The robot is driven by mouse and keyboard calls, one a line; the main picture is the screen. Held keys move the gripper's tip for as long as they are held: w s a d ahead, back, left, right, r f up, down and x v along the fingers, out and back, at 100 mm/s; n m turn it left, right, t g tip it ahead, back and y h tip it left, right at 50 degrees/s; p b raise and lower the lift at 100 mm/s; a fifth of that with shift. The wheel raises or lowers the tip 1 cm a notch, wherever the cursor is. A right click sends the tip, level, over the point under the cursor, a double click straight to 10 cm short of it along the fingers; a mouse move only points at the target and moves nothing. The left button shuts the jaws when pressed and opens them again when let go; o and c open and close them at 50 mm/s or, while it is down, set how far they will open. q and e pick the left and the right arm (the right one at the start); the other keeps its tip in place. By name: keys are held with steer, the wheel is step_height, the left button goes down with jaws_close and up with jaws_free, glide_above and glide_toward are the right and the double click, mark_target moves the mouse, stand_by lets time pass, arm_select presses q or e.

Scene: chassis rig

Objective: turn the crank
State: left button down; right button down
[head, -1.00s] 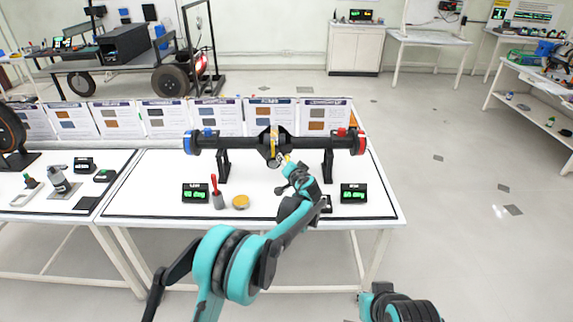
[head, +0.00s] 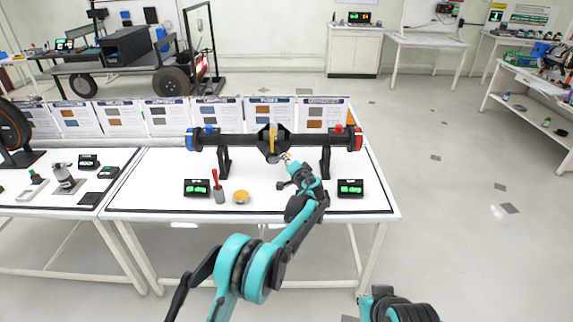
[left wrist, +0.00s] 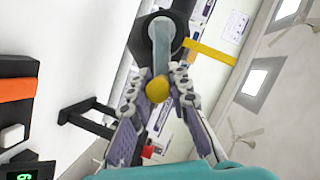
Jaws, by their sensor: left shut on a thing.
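A black axle (head: 238,141) with a blue left end and a red right end rests on two black stands on the white table. At its middle is a dark housing with a yellow bar (head: 273,142). In the left wrist view, the pale crank arm (left wrist: 161,48) runs from the dark hub to a round yellow knob (left wrist: 158,89). My left gripper (head: 287,159) is at the front of the housing. In the left wrist view its fingers (left wrist: 158,96) are shut on the crank's yellow knob. My right gripper is out of view.
Two black boxes with green readouts stand on the table, one left (head: 197,188) and one right (head: 350,188). A red-handled tool in a grey cup (head: 218,188) and a yellow round thing (head: 240,197) stand between them. Upright printed cards (head: 211,114) line the back.

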arm_select(q)
steer(key=shift+d+f+m, duration=0.15)
steer(key=shift+f+m, duration=0.25)
steer(key=shift+f+m+t+y+b, duration=0.35)
steer(key=shift+f+m+t+b, duration=0.25)
steer(key=shift+m, duration=0.5)
steer(key=shift+f+m+t+y+b, duration=0.35)
steer(key=shift+f+m, duration=0.35)
steer(key=shift+m, duration=0.4)
steer(key=shift+f+m+t+y+b, duration=0.35)
steer(key=shift+f+m+b, duration=0.25)
steer(key=shift+m, duration=0.5)
steer(key=c, duration=1.4)
jaws_free()
steer(key=shift+a+f, duration=0.1)
steer(key=shift+a, duration=0.1)
steer(key=shift+s+d, duration=0.1)
steer(key=v, duration=1.1)
steer(key=shift+s+d, duration=0.1)
steer(key=shift+s, duration=0.25)
